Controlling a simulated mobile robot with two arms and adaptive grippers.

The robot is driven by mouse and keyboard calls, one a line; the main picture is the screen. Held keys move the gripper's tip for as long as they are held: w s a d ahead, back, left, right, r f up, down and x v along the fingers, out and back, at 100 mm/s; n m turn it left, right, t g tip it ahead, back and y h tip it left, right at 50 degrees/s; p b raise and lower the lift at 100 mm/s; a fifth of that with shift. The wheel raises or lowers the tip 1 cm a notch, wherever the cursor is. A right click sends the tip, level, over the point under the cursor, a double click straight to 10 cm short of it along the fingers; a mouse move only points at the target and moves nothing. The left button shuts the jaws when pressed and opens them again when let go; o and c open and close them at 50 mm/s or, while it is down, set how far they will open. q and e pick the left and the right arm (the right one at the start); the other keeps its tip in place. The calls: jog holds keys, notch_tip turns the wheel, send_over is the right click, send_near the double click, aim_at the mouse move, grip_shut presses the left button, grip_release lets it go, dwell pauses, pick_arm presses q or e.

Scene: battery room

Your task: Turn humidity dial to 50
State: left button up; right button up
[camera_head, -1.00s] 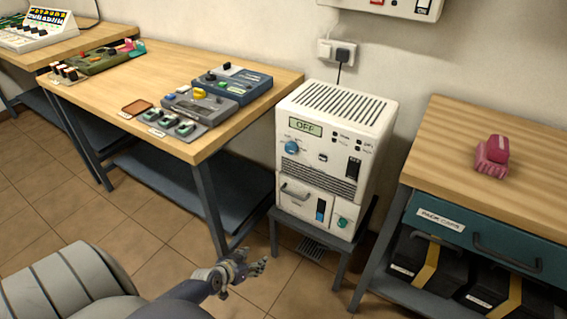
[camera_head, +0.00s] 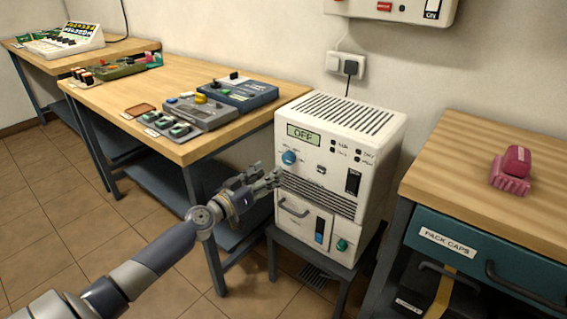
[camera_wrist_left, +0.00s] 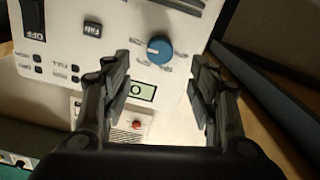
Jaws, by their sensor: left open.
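My left gripper (camera_head: 272,180) is open and empty, close to the appliance's front, a little below and left of the dial. In the left wrist view the blue dial (camera_wrist_left: 159,50) shows ahead between my open fingers, apart from them, with a white mark on its face. The labels around it are too small to read. My right gripper is out of view.
A wooden bench (camera_head: 170,90) with control boxes (camera_head: 198,112) stands left of the appliance. A wooden-topped cabinet (camera_head: 470,180) with a teal drawer and a pink object (camera_head: 511,170) stands to the right. A wall box (camera_head: 400,8) hangs above.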

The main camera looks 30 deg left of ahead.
aim_at(286, 160)
pick_arm(q)
jog(key=shift+w+d, duration=0.2)
jog(key=shift+w, duration=1.95)
jog(key=shift+w+d, duration=0.15)
jog(key=shift+w, duration=1.95)
jog(key=shift+c, duration=0.3)
jog(key=c, duration=1)
